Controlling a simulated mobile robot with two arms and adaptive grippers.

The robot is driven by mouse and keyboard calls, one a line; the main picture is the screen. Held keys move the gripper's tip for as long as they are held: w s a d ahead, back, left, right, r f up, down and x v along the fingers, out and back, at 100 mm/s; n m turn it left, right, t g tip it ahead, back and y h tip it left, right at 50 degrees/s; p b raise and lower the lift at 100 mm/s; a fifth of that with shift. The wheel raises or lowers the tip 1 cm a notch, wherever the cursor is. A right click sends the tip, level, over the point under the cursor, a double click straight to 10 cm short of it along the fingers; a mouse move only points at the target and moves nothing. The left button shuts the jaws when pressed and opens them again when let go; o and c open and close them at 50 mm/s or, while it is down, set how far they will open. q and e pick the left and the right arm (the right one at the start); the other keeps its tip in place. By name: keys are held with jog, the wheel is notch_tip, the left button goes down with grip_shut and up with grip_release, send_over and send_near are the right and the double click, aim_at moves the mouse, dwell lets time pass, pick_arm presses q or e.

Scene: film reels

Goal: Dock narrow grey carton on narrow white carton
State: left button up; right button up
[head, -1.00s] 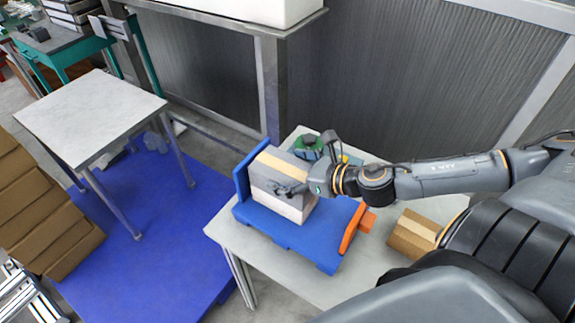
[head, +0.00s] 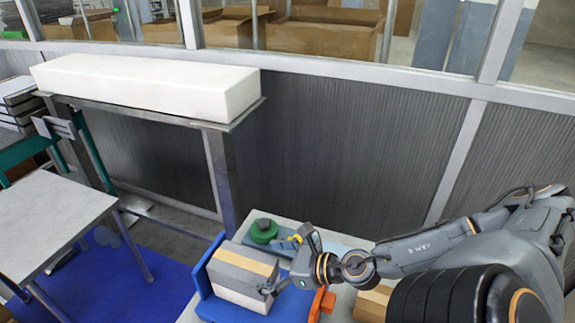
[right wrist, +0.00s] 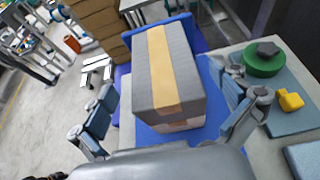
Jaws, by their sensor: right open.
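The narrow grey carton (head: 240,260), with a tan tape strip along its top, rests on the narrow white carton (head: 238,298). Their sides look roughly flush, and both stand on a blue cradle with an upright end plate (head: 205,268). In the right wrist view the grey carton (right wrist: 165,70) is on top and a pale strip of the white carton (right wrist: 182,126) shows below it. My right gripper (head: 283,262) is open at the stack's right end. Its fingers are spread either side of the grey carton, with gaps visible in the wrist view. My left gripper is out of view.
An orange piece (head: 320,303) is at the cradle's right end. A green round object (head: 264,230) and a yellow piece (right wrist: 290,101) sit behind it. A brown carton (head: 372,303) lies to the right. A bare white-topped table (head: 50,220) stands left.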

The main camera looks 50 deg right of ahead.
jog(key=shift+p+v, duration=0.5)
jog(key=shift+v, duration=2.45)
